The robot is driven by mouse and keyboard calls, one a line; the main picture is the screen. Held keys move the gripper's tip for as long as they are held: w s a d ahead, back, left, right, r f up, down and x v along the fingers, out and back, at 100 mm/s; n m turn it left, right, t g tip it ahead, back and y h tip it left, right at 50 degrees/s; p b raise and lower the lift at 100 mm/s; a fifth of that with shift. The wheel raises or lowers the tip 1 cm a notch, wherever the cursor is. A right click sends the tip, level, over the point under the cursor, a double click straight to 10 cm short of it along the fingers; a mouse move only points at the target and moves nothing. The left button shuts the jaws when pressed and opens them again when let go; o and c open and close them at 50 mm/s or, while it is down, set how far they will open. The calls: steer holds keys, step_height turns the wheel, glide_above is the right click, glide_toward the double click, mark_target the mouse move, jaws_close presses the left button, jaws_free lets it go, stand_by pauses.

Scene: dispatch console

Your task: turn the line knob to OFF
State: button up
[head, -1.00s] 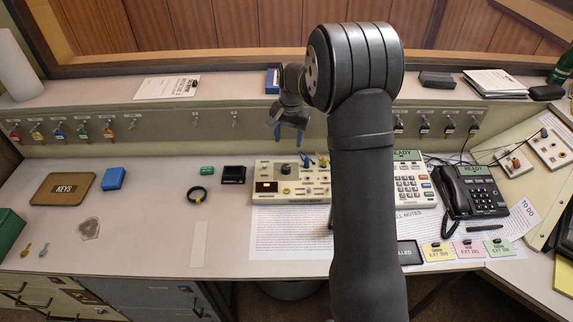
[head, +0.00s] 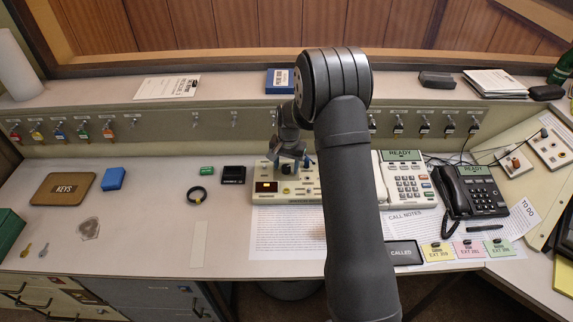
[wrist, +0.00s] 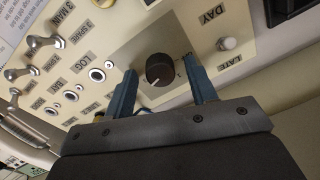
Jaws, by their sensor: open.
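In the wrist view a white mark on the knob points toward the lower left of the picture. My gripper (wrist: 162,66) is open, its two blue fingers showing one on each side of the knob with gaps between. I cannot tell whether the fingertips are down level with the knob. In the head view my gripper (head: 291,160) is over the panel's upper middle. I cannot read an OFF label.
Toggle switches (wrist: 35,42) and round sockets (wrist: 97,74) lie beside the knob. A white button (wrist: 227,43) is near the DAY and LATE labels. A black box (head: 233,174) stands left of the panel and a phone (head: 405,180) right of it.

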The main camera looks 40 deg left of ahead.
steer(key=c, duration=1)
